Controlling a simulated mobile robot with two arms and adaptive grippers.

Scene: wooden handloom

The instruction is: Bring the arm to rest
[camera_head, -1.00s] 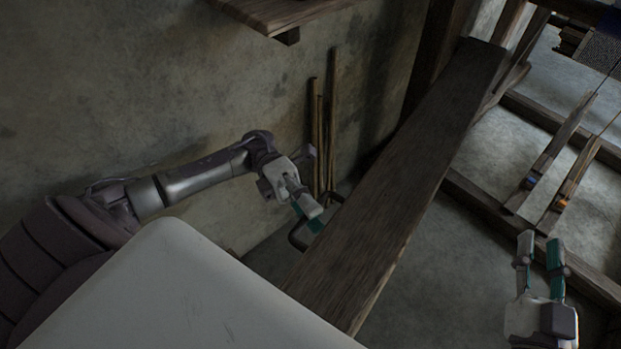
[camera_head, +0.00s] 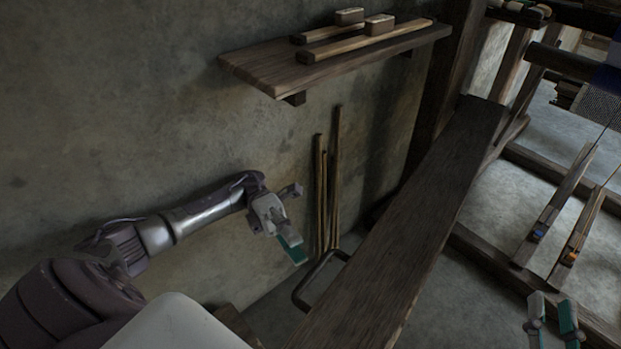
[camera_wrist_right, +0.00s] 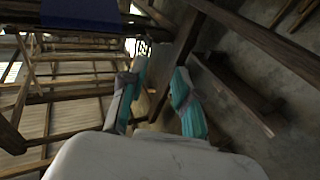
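My left arm (camera_head: 187,217) reaches in from the left in the head view, beside the wall. My left gripper (camera_head: 291,246) hangs at its end, angled down to the right, near the wall and left of the wooden bench. It is seen from the side with its fingers overlapping, and nothing shows in it. My right gripper (camera_head: 551,302) is at the lower right edge of the head view, with only its fingers showing. In the right wrist view its teal-padded fingers (camera_wrist_right: 160,72) stand apart with nothing between them.
A long dark bench plank (camera_head: 415,225) lies between the grippers. A wall shelf (camera_head: 262,66) bears wooden sticks and small blocks above the left arm. Thin poles (camera_head: 334,180) lean on the wall behind the left gripper. Loom beams (camera_head: 530,165) and two treadle-like bars stand at the right.

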